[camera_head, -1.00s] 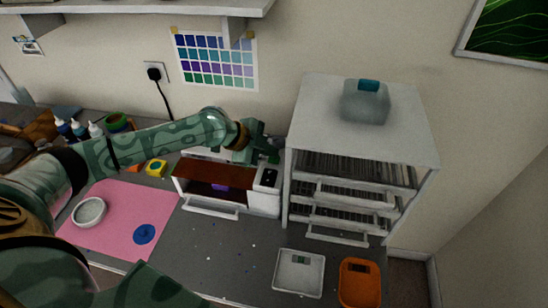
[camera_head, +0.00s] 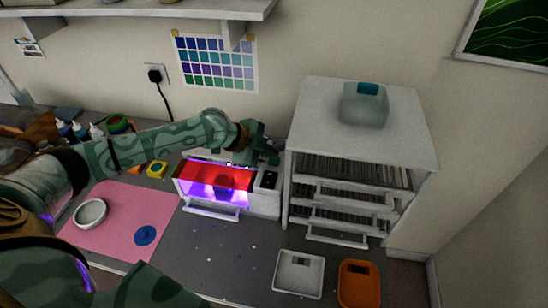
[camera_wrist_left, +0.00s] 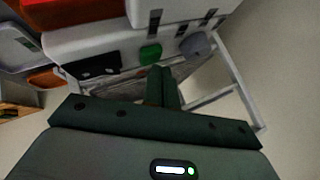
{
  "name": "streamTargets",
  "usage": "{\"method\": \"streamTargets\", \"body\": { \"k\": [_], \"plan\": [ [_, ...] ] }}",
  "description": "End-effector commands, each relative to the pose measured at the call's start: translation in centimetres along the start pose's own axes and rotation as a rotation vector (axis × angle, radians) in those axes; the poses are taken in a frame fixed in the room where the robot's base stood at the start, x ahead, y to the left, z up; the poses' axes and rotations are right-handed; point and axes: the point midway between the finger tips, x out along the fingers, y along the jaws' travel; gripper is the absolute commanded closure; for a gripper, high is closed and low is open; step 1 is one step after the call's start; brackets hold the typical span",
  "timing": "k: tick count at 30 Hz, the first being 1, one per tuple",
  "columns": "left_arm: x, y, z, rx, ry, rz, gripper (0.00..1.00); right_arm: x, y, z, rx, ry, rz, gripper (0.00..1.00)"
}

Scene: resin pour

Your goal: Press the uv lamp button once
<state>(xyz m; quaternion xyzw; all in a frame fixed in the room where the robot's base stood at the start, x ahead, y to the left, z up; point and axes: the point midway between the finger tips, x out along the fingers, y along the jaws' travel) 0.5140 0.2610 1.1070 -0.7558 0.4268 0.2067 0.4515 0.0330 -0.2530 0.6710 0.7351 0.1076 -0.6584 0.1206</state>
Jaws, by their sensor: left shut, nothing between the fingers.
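The uv lamp (camera_head: 262,202) is a white box with a red window, standing on the bench left of the white drawer cabinet. It is lit, with a red glow in the window and violet light inside and at its front. My left gripper (camera_head: 273,158) is shut and empty, over the right end of the lamp. In the left wrist view its closed fingertips (camera_wrist_left: 160,72) are just beside a round green button (camera_wrist_left: 150,53) on the white housing. A grey round knob (camera_wrist_left: 195,44) is beside it. I cannot tell whether the fingertips touch the button. My right gripper is not in view.
The white drawer cabinet (camera_head: 420,150) stands close to the gripper's right, with a translucent container (camera_head: 364,106) on top. A white tray (camera_head: 298,290) and an orange tray (camera_head: 359,300) are in front. A pink mat (camera_head: 115,240) with a white dish (camera_head: 90,213) lies left.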

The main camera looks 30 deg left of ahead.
Motion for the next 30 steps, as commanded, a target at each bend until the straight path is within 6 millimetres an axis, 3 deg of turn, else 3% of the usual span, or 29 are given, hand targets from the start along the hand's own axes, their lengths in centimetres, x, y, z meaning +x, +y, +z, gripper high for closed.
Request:
{"method": "streamTargets", "body": {
  "k": [3,16,30],
  "plan": [
    [-0.6,-0.5,-0.4,0.0,0.001,-0.001,1.0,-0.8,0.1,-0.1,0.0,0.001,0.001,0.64],
    [-0.8,-0.6,-0.6,0.0,0.001,-0.001,1.0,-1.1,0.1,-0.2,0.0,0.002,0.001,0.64],
    [-4.0,-2.9,-2.9,0.0,0.001,-0.001,1.0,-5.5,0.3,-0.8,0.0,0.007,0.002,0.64]
  ]
}}
